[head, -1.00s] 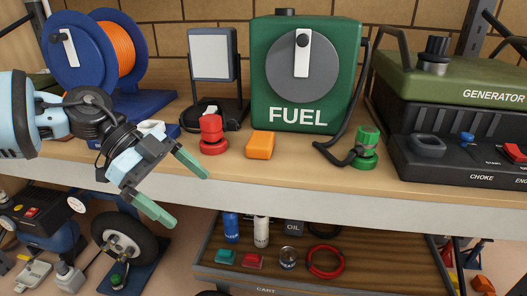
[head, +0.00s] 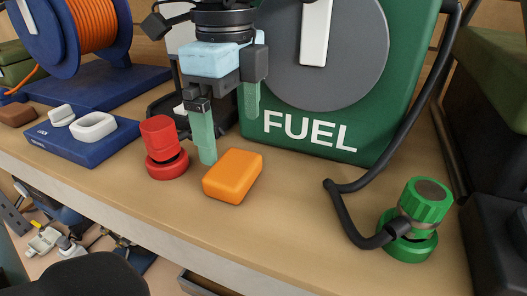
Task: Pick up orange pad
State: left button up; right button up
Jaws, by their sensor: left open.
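The orange pad (head: 232,177) is a small rounded block lying flat on the wooden shelf, in front of the green FUEL box. My left gripper (head: 230,130) points down just behind and above the pad, with its two green fingers apart and nothing between them. The left finger's tip shows near the pad's back left corner; I cannot tell whether it touches the shelf. The right finger is in front of the FUEL box. My right gripper is not in view.
A red knob-shaped piece (head: 164,149) stands close left of the pad. The green FUEL box (head: 320,141) rises behind. A black hose (head: 355,241) runs to a green cap (head: 413,213) at right. A blue tray (head: 83,149) sits at left. The shelf in front of the pad is clear.

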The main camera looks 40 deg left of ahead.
aim_at(233, 165)
pick_arm(q)
jog(key=shift+r, duration=0.1)
jog(key=shift+s+f, duration=0.2)
jog(key=shift+f, duration=1.3)
notch_tip(233, 165, down, 5)
jog(key=shift+s+r, duration=0.1)
jog(key=shift+s, duration=0.05)
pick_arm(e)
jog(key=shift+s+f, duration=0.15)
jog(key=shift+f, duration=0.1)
